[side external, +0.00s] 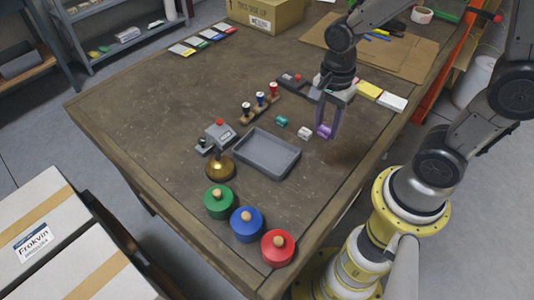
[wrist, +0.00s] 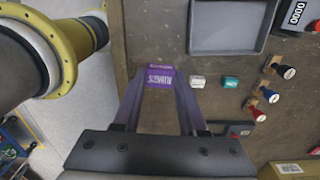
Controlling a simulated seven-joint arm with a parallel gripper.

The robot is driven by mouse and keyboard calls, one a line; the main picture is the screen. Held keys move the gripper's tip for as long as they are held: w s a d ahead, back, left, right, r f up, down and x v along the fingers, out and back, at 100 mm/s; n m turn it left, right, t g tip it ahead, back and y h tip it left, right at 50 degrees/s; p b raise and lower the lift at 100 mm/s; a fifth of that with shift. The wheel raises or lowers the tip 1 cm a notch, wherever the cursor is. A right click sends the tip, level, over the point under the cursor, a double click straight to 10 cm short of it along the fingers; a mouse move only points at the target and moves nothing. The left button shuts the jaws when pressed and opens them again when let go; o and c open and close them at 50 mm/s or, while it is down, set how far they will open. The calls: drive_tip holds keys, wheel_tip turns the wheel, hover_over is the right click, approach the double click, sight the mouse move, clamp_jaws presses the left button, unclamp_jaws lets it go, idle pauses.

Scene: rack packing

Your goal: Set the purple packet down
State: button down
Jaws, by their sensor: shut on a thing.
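The purple packet (wrist: 159,78) is between the fingertips of my gripper (wrist: 159,88) in the wrist view, with pale lettering on its face. In the side view the packet (side external: 324,131) shows at the tips of my gripper (side external: 328,128), over the brown table (side external: 130,110). My gripper is shut on it and points down. The packet appears to be above the table, but the exact gap is hard to tell. A white packet (side external: 305,133) and a teal packet (side external: 281,121) lie on the table to the left of it.
A grey tray (side external: 267,153) lies to the left. Stamps (side external: 260,99) stand in a wooden holder behind. Green (side external: 218,202), blue (side external: 247,224) and red (side external: 278,247) round lidded pots stand near the front edge. Bare table lies below and right of my gripper.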

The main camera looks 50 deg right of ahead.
drive_tip(key=a+n, duration=0.2)
drive_tip(key=a, duration=0.1)
hover_over(266, 155)
drive_tip(key=f, duration=0.9)
drive_tip(key=shift+s+f, duration=0.1)
drive_tip(key=shift+s, duration=0.2)
drive_tip(key=shift+w+f, duration=0.15)
drive_tip(key=shift+f, duration=0.05)
drive_tip(key=shift+w+f, duration=0.1)
drive_tip(key=shift+f, duration=1.45)
drive_tip(key=shift+f, duration=0.1)
drive_tip(key=shift+c, duration=2.3)
unclamp_jaws()
